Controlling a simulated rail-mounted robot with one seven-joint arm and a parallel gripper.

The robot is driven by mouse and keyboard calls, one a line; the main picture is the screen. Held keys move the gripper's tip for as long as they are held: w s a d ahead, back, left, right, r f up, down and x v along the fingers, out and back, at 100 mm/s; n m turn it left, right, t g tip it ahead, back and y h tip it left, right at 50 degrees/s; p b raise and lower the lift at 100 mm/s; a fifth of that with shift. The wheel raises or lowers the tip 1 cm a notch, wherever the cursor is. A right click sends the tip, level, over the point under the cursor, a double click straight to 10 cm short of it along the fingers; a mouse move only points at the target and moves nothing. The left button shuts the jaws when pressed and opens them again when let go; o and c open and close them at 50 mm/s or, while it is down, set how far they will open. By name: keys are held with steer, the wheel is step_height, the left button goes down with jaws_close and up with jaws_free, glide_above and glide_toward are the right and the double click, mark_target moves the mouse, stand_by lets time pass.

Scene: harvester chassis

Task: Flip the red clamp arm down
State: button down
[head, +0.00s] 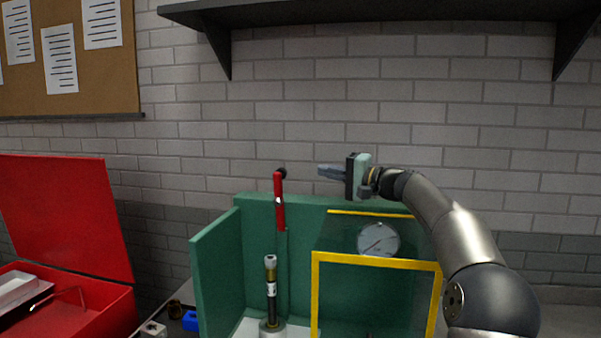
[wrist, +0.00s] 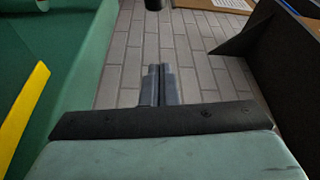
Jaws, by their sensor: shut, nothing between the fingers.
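The red clamp arm (head: 279,200) stands upright in front of the green back panel (head: 258,214), with a dark round knob (head: 282,172) at its top end. My gripper (head: 322,170) is to the right of the knob at about the same height, pointing left, apart from it in the picture. Its fingers are shut and empty; they also show together in the wrist view (wrist: 158,85). In the wrist view a dark round end (wrist: 155,4), probably the knob, is at the top edge beyond the fingertips. The red arm itself is not clear there.
A yellow-edged frame (head: 376,259) with a round dial gauge (head: 378,240) stands below my gripper. A vertical cylinder with a light cap (head: 271,261) stands below the clamp arm. A dark shelf (head: 390,14) hangs above. An open red toolbox (head: 65,215) is at left.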

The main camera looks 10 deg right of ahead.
steer(key=p+x, duration=0.5)
steer(key=x, duration=0.5)
steer(key=shift+r, duration=0.15)
steer(key=s, duration=0.1)
steer(key=s+a, duration=0.1)
steer(key=shift+s+f, duration=0.3)
steer(key=shift+s, duration=0.05)
steer(key=shift+s+a+f, duration=0.25)
steer(key=shift+s, duration=0.25)
